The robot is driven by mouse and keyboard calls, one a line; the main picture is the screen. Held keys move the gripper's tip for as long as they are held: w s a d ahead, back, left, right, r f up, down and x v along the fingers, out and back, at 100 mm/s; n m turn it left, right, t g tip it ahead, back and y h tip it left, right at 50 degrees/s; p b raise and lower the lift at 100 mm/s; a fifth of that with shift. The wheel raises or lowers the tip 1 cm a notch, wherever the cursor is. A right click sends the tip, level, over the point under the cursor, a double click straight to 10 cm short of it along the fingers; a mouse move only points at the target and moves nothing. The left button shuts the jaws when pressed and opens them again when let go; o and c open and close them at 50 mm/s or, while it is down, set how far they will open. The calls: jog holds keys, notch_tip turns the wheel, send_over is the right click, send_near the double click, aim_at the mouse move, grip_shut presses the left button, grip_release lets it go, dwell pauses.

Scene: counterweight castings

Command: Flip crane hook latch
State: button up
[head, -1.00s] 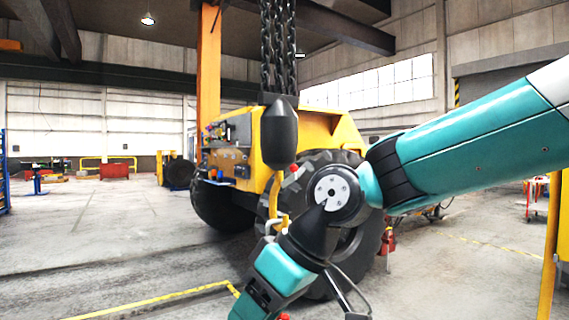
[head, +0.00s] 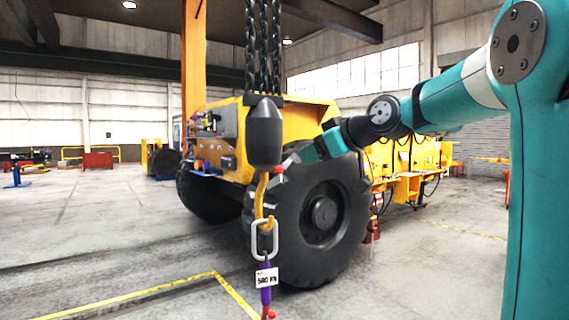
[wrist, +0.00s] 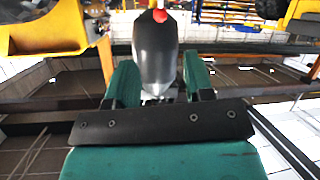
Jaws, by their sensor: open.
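The dark grey hook block (head: 265,132) hangs from black chains. Below it is the yellow crane hook (head: 260,196), with a red knob (head: 279,169) at its right side, near the neck. A pale metal link (head: 264,240) hangs in the hook. My gripper (head: 297,158) is just right of the knob and the block's lower end in the head view. In the wrist view my gripper's two teal fingers (wrist: 160,68) are apart, with the block (wrist: 155,42) showing between and beyond them. The red knob (wrist: 159,15) shows above. I cannot tell whether anything touches. The latch is not clearly distinguishable.
A white load tag (head: 266,279) and a purple sling (head: 266,296) hang under the link. A large yellow vehicle with a black tyre (head: 322,220) stands behind the hook. Open concrete floor (head: 110,240) lies to the left, with a yellow line.

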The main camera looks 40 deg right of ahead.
jog(key=p+x, duration=0.3)
jog(key=x, duration=0.8)
jog(key=shift+p, duration=0.4)
jog(key=shift+w+f, duration=0.1)
